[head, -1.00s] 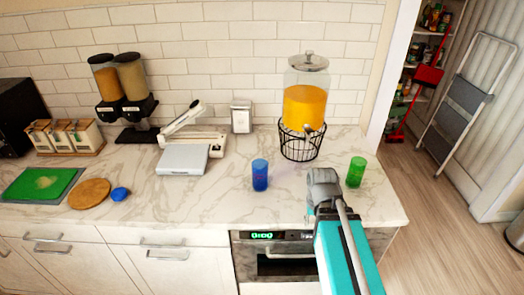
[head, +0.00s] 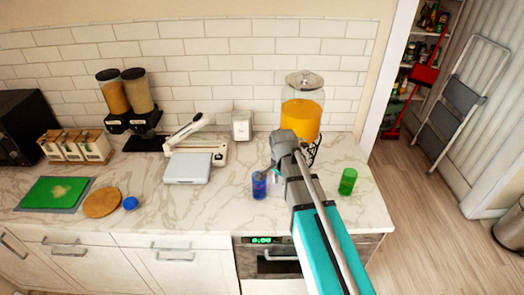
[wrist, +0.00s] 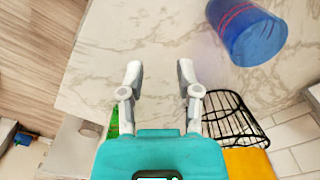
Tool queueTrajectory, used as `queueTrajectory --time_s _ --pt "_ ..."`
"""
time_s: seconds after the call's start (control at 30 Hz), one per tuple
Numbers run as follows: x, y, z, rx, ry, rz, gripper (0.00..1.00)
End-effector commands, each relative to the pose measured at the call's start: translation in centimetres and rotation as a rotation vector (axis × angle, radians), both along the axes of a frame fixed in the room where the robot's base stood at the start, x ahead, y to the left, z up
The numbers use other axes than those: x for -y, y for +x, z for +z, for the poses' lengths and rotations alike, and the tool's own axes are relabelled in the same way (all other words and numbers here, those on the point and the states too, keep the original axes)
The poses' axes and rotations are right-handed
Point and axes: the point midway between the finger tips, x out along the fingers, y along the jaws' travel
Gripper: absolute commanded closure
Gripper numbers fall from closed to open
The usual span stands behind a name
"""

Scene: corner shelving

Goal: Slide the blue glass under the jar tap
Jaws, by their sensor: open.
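The blue glass (head: 259,188) stands upright on the marble counter, left of the jar. It also shows at the upper right of the wrist view (wrist: 246,32), outside my fingers. My gripper (wrist: 160,74) is open, with nothing but counter between its fingers. In the head view its end is close to the blue glass, and the fingertips are hard to make out. The jar (head: 301,112) holds orange drink and has a lid. Its black wire stand (wrist: 234,118) is partly hidden by my arm in the head view, and I cannot make out the tap clearly.
A green glass (head: 348,181) stands to the right of my arm. A white scale (head: 188,168), a napkin holder (head: 241,126), a blue lid (head: 130,203) and a round wooden board (head: 101,202) are to the left. The counter (head: 222,205) in front of the blue glass is clear.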

Motion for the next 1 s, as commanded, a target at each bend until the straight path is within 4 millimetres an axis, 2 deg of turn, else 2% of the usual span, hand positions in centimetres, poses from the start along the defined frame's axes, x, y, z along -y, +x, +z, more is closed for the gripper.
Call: queueTrajectory --time_s 0.03,0.1,0.4,0.6,1.0 --pt "-0.8 0.9 1.5 0.000 0.000 -0.036 0.56" --pt "-1.7 1.7 2.5 0.000 0.000 -0.097 0.56" --pt "-5.1 4.2 5.7 0.000 0.000 -0.316 0.56" --pt "-6.1 4.9 6.4 0.000 0.000 -0.387 0.56" --pt "-6.3 4.9 6.4 0.000 0.000 -0.400 0.56"
